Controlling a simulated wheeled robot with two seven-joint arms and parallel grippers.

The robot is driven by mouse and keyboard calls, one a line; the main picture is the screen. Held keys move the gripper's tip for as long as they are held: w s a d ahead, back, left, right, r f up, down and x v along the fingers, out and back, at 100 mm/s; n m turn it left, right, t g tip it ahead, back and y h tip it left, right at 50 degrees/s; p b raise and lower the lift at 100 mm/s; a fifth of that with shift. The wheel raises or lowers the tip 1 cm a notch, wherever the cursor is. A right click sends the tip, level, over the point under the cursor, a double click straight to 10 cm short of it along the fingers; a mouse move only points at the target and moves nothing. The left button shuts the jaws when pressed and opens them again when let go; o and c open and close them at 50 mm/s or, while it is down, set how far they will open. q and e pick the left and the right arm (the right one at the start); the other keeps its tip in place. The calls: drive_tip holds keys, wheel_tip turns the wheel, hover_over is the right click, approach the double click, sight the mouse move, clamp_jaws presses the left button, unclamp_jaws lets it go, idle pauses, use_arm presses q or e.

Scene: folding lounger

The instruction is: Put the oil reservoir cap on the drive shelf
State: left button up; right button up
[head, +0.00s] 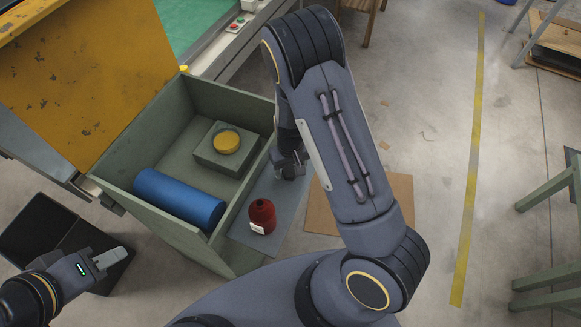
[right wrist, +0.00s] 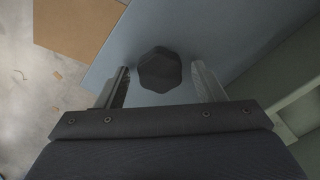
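A dark, faceted cap (right wrist: 160,70) shows in the right wrist view, above or on the blue-grey drive shelf (right wrist: 195,30). My right gripper (right wrist: 162,88) has its fingers apart on either side of the cap, with a visible gap to each finger. In the head view my right gripper (head: 290,165) is over the shelf (head: 245,230), beside the green box, and the cap cannot be made out there. A green block with a round yellow top (head: 227,142) sits inside the box. My left gripper (head: 108,260) is at the lower left, away from the shelf; its finger gap is unclear.
A blue cylinder (head: 180,197) lies in the green box (head: 150,135). A brown cardboard sheet (head: 320,208) lies on the floor. A black bin (head: 45,228) is at the left.

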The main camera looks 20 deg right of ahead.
wheel_tip(320, 180, up, 7)
drive_tip(key=shift+f, duration=0.1)
drive_tip(key=shift+s+r, duration=0.15)
drive_tip(key=shift+r, duration=0.65)
drive_tip(key=s+a+r+m+t+y, duration=0.1)
drive_tip(key=s+r+y, duration=0.1)
drive_tip(key=s+r, duration=0.35)
drive_tip(key=s+r+t+y, duration=0.2)
drive_tip(key=s+r+y, duration=0.1)
drive_tip(key=r, duration=0.6)
drive_tip(key=s+r+t, duration=0.1)
drive_tip(key=s+r, duration=0.1)
drive_tip(key=s, duration=0.1)
drive_tip(key=s+r, duration=0.2)
drive_tip(key=s, duration=0.2)
drive_tip(key=s+r+t+h, duration=0.1)
drive_tip(key=s+r, duration=0.1)
drive_tip(key=s, duration=0.2)
drive_tip(key=shift+d+t, duration=0.3)
drive_tip(key=shift+d, duration=0.05)
